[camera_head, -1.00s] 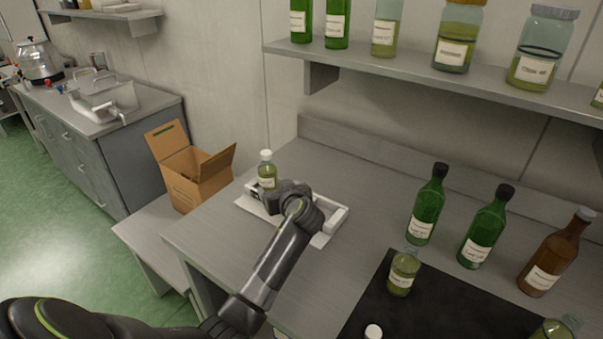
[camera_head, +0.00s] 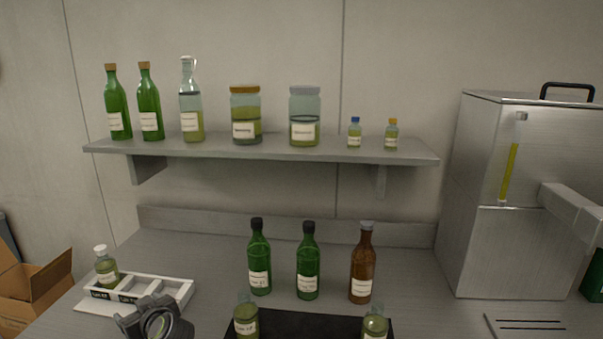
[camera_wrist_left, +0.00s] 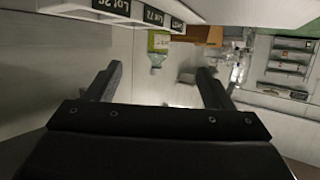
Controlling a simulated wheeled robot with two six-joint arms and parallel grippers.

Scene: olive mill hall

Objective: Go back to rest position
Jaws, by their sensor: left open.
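My left gripper shows in the left wrist view (camera_wrist_left: 158,88) with its two black fingers apart and nothing between them. In the head view my left wrist is at the lower left, just in front of the white tray (camera_head: 182,287); the fingertips cannot be made out there. A small white-capped bottle (camera_head: 106,268) of yellow-green liquid stands upright in the tray's left compartment. The tray's lot labels (camera_wrist_left: 152,15) show at the top of the left wrist view. My right gripper is in neither view.
Green bottles (camera_head: 259,262) and a brown bottle (camera_head: 362,268) stand behind a black mat (camera_head: 290,322), with smaller bottles (camera_head: 245,318) at its front. A shelf (camera_head: 270,149) with bottles and jars hangs above. A steel machine (camera_head: 480,230) stands right; an open cardboard box (camera_head: 38,290) is left.

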